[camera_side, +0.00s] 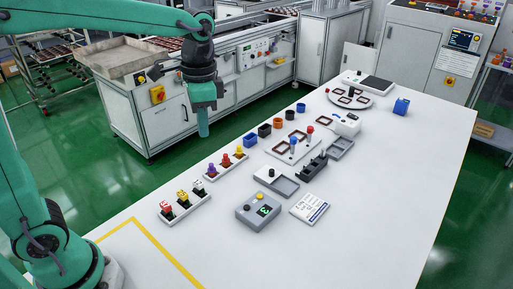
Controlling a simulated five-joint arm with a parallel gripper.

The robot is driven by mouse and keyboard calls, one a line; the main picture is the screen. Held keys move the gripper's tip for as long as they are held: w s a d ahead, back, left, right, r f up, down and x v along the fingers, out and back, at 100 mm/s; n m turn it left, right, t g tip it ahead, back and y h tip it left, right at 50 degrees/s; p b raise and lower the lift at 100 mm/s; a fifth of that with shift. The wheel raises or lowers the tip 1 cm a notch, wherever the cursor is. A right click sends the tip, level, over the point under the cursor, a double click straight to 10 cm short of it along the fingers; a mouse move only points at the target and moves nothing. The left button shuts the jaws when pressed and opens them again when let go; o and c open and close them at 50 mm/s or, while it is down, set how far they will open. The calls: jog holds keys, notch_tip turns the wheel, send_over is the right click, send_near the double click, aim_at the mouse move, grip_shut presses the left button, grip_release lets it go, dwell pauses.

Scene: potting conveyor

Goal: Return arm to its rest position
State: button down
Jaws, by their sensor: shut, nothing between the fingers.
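My gripper (203,122) hangs at the end of my teal arm, pointing straight down. Its fingers are shut with nothing held. In the picture it shows left of centre, in the air beside the far left edge of the white table (370,215). Behind it stands a grey cabinet of the conveyor machine (165,116). My arm reaches in along the top from the left, with its base at the lower left.
Racks with coloured items (226,165) line the table's left side, with several small cups (277,122) beyond. A blue object (401,106) stands far right. The table's right side is clear.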

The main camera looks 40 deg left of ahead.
jog(key=s+a+n+t, duration=0.4)
jog(key=s+n+t, duration=0.2)
jog(key=s, duration=0.7)
jog(key=shift+a+f, duration=0.15)
dwell(0.3)
